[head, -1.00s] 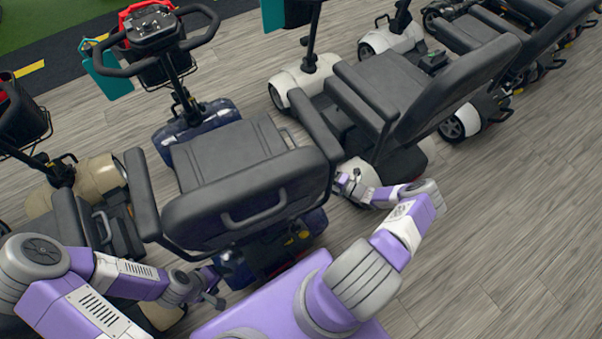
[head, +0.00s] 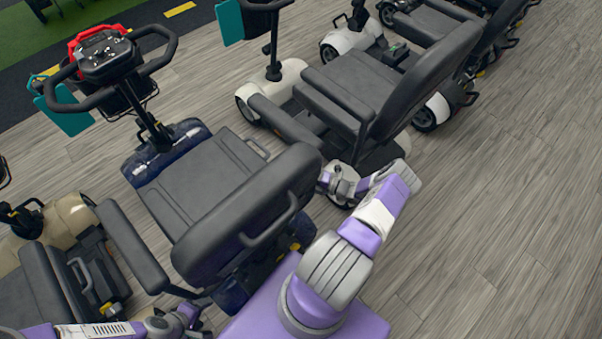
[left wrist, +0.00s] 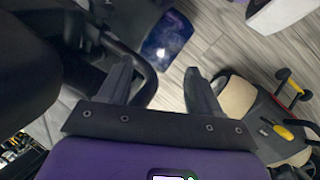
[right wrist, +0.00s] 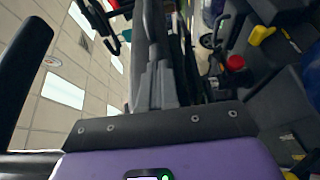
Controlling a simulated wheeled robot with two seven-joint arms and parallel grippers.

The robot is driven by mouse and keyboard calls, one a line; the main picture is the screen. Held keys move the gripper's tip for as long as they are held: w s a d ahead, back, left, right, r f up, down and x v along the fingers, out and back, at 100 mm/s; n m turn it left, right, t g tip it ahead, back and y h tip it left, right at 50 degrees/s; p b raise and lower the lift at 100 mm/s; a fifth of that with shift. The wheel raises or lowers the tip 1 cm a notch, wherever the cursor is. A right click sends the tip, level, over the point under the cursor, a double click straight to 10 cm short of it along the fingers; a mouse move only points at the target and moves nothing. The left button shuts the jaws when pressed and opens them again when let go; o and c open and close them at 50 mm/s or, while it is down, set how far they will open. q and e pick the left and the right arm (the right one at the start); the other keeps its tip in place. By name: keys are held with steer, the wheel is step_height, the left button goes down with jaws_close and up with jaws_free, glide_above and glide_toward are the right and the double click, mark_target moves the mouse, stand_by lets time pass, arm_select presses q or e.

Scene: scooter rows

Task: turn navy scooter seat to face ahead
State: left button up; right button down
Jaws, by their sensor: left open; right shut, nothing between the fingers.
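The navy scooter shows its navy front body (head: 190,132) and its tiller with a red-trimmed console (head: 105,52) in the head view. Its dark grey seat (head: 205,180) has its front edge toward the tiller, roughly in line with it. The backrest (head: 235,230) is nearest me. My left gripper (head: 188,314) is low, behind the seat's left side. In the left wrist view it is open (left wrist: 160,80), with a dark curved bar close to one finger. My right gripper (head: 328,180) is beside the backrest's right end; touching cannot be told. The right wrist view shows its fingers shut and empty (right wrist: 155,85).
A beige scooter (head: 75,220) stands close on the left. A white scooter with a grey seat (head: 350,90) stands close on the right, and more scooters stand beyond. Wood-look floor (head: 500,200) is free at the right and front right.

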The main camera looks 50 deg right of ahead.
steer(key=s+d, duration=0.6)
steer(key=s, duration=0.4)
steer(key=shift+s, duration=0.15)
steer(key=shift+d, duration=0.1)
